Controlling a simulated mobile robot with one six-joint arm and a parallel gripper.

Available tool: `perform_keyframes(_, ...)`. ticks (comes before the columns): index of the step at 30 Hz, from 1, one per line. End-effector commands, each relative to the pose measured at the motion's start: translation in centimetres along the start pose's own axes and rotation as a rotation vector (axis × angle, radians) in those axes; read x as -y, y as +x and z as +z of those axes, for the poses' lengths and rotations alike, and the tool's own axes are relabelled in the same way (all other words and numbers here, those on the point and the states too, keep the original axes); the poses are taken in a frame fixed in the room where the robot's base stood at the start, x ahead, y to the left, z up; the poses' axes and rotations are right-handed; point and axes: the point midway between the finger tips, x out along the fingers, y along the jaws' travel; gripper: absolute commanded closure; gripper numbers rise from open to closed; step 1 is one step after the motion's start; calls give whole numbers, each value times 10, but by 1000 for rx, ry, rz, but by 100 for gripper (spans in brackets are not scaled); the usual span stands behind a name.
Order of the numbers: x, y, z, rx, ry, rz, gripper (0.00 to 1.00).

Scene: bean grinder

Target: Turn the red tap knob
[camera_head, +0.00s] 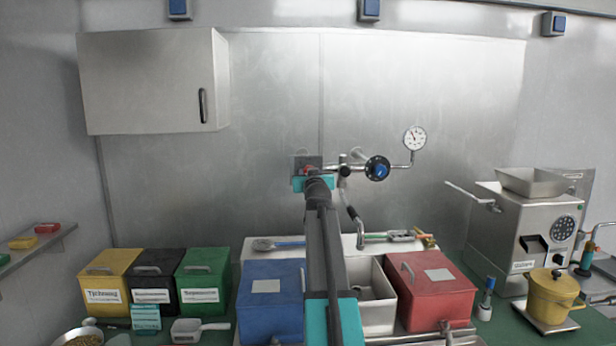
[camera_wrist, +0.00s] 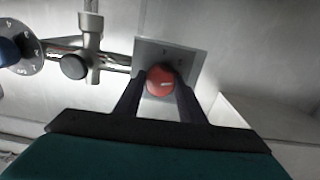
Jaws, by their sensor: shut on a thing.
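The red tap knob (camera_wrist: 160,81) sits on a square grey plate (camera_wrist: 188,56) on the metal wall, seen in the wrist view. My gripper (camera_wrist: 158,88) has its two dark fingers on either side of the knob and is shut on it.
A blue dial (camera_head: 377,168) and pipes with a gauge (camera_head: 415,137) are right of the knob. Below are a blue box (camera_head: 270,310), a red box (camera_head: 432,290) and a sink (camera_head: 372,300). A grinder (camera_head: 525,235) stands at right. A wall cabinet (camera_head: 150,82) hangs upper left.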

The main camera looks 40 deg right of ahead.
Motion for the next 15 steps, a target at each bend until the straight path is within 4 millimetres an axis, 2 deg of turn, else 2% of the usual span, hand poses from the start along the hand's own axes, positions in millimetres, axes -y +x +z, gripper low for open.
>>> perform_keyframes(1, 0, 0, -1, -1, 1, -1, 59)
perform_keyframes(3, 0, 0, -1, -1, 1, -1, 47)
perform_keyframes(4, 0, 0, -1, -1, 1, -1, 45)
perform_keyframes(15, 0, -1, 0, 0, 2, 0, 45)
